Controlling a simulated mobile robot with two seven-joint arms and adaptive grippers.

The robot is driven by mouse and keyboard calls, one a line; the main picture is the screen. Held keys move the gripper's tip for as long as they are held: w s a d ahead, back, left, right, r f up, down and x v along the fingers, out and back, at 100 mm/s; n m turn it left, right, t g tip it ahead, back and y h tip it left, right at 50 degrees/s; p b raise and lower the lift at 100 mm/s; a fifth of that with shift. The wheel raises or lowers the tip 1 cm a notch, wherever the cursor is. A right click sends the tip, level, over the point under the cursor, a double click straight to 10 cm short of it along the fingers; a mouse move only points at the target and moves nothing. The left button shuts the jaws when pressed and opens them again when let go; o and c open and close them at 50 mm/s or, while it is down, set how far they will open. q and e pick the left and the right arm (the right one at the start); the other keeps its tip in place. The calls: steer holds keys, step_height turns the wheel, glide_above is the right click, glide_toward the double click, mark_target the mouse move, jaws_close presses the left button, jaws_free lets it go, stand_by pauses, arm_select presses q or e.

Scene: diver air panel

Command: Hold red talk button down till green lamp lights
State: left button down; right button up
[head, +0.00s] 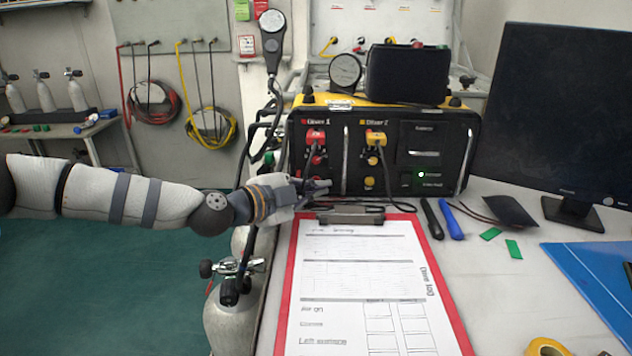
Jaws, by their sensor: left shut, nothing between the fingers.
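The black diver air panel (334,133) in a yellow-edged case stands at the back of the table. Its left column has a red valve fitting (316,137) under a red label, and the middle column has a yellow one. A yellow round button (369,182) sits low in the middle column. The matching spot in the red column is behind my left gripper (326,186), so I cannot make out the red talk button. The left gripper is shut, with its fingertips at the panel's lower left; contact cannot be told. A small lamp (421,175) at lower right glows whitish green. My right gripper is not in view.
A clipboard (285,305) with a log sheet lies in front of the panel. Pens, a monitor (560,110) and a blue folder (590,275) are at right.

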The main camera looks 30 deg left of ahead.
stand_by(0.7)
arm_select(q)
steer(key=shift+w+a, duration=0.2)
steer(key=shift+w, duration=0.2)
steer(key=shift+w+a, duration=0.2)
steer(key=shift+w, duration=0.15)
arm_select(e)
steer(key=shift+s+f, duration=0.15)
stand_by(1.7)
arm_select(q)
steer(key=shift+s, duration=0.1)
steer(key=shift+s+d+r+p, duration=0.2)
steer(key=shift+s+d+p, duration=0.15)
steer(key=shift+s, duration=0.25)
steer(key=shift+f, duration=0.2)
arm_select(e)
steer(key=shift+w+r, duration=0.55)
